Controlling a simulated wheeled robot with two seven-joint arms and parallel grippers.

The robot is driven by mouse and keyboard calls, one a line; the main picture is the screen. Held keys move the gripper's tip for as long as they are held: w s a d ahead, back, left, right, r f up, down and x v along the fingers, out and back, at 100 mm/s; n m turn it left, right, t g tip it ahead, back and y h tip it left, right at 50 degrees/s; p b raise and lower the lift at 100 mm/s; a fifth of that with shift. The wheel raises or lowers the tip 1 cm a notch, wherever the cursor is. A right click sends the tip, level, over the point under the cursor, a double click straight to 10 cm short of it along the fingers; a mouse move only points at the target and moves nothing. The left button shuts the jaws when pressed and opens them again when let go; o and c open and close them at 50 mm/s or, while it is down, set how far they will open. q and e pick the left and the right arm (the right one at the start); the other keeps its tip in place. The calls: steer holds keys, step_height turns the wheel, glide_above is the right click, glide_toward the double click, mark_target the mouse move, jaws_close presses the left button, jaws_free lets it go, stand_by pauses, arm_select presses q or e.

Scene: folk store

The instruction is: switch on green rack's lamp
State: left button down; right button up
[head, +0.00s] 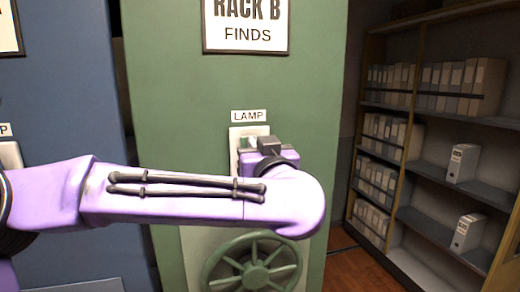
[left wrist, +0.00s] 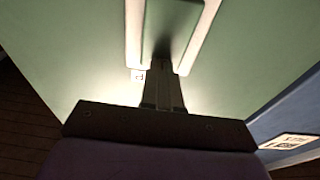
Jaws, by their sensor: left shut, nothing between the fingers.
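The green rack (head: 165,100) stands in the middle of the head view under a sign reading RACK B FINDS. Its pale lamp switch plate (head: 236,138) sits below a small LAMP label (head: 248,116), and my left gripper hides part of it. My left gripper (head: 249,144) is shut and empty, with its tips in front of the plate. In the left wrist view, the shut fingers (left wrist: 163,65) point at the label-side end of the plate (left wrist: 133,35). A dark green recess or rocker (left wrist: 172,28) shows in the plate. I cannot tell whether the tips touch it.
A grey-green handwheel (head: 254,266) is on the rack below my forearm. A blue rack (head: 65,110) stands at the left with its own partly seen plate and label. Shelves with box files (head: 462,163) stand at the right, beyond a strip of wooden floor (head: 350,265).

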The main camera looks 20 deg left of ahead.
arm_select(q)
steer(key=s+d+r+b, duration=0.1)
steer(key=s+d+b, duration=0.1)
steer(key=s+d, duration=0.5)
steer(key=s, duration=0.4)
steer(key=shift+s+d+r, duration=0.35)
steer(key=shift+s+r, duration=0.05)
arm_select(e)
steer(key=shift+s+a+f, duration=0.1)
steer(key=shift+s+f, duration=0.15)
steer(key=shift+f, duration=0.35)
steer(key=shift+s+a+f, duration=0.1)
steer(key=shift+s+f, duration=0.1)
steer(key=shift+f, duration=0.4)
